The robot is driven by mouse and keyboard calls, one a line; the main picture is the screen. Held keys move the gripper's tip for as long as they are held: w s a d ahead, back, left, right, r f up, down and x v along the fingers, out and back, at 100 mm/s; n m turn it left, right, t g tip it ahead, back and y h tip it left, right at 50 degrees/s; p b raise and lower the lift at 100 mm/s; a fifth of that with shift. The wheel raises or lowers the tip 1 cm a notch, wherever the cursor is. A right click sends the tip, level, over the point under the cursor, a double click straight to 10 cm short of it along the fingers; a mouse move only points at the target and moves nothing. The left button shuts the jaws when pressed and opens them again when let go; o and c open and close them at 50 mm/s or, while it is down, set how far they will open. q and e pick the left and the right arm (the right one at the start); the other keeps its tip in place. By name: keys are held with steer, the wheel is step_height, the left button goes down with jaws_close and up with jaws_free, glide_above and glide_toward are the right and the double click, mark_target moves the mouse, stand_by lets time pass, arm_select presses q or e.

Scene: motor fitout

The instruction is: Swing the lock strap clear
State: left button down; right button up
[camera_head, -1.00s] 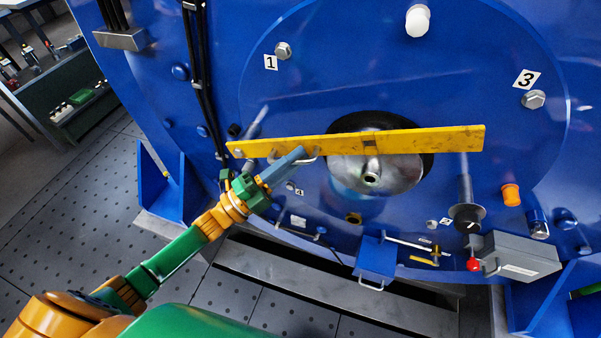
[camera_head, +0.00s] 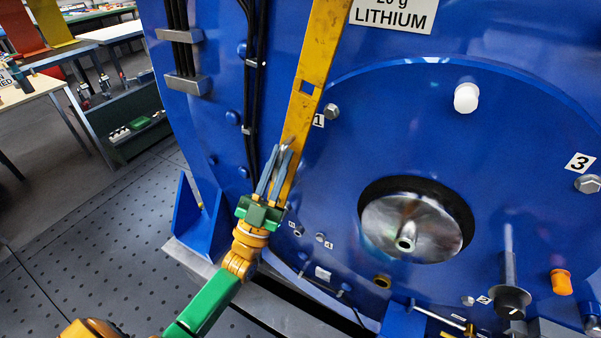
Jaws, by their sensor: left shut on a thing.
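The yellow lock strap (camera_head: 318,62) stands steeply up the left side of the blue motor's round end cover, leaning a little right at the top. Its upper end runs out of view. A square hole shows in it. My left gripper (camera_head: 284,150) is shut on the handle of the strap near its lower end; the fingers hide part of the handle. The silver shaft hub (camera_head: 410,222) in the dark central opening is uncovered by the strap. My right gripper is not in view.
On the cover (camera_head: 500,130) are a white cap (camera_head: 466,97), hex bolts, number labels, an orange plug (camera_head: 561,282) and a dark-knobbed rod (camera_head: 508,298). Black cables (camera_head: 250,90) run down left of the strap. A blue bracket (camera_head: 198,215) stands below left. Floor at left is clear.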

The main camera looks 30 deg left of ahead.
arm_select(q)
steer(key=a+n+g+y+p, duration=0.1)
steer(key=a+n+g+y, duration=0.1)
steer(key=a+n+y, duration=0.5)
steer(key=shift+f+n+y, duration=0.2)
steer(key=shift+n+y, duration=1.8)
steer(key=shift+n, duration=0.3)
steer(key=shift+w, duration=0.1)
steer(key=c, duration=1.1)
jaws_free()
steer(key=shift+o, duration=1.1)
steer(key=shift+a, duration=0.15)
